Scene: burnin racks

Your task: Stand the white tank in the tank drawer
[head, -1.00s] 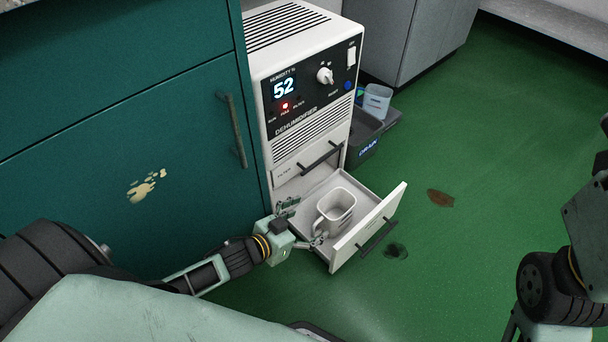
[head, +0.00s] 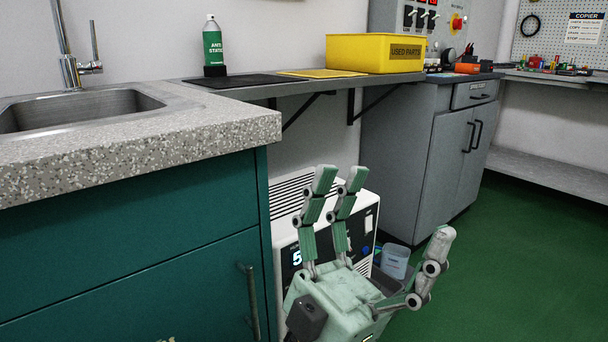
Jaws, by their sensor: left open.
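My left gripper (head: 392,209) is raised in front of the white dehumidifier (head: 286,232). Its fingers point up and are spread wide, with nothing between them. The gripper covers much of the dehumidifier's front panel, and only part of the display shows. My right gripper is out of view.
A teal cabinet (head: 130,240) with a speckled counter (head: 200,140) and sink stands at left. A shelf above the dehumidifier holds a yellow bin (head: 375,55) and a green spray bottle (head: 212,48). A translucent tub (head: 396,260) is at right. Green floor (head: 520,260) is clear.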

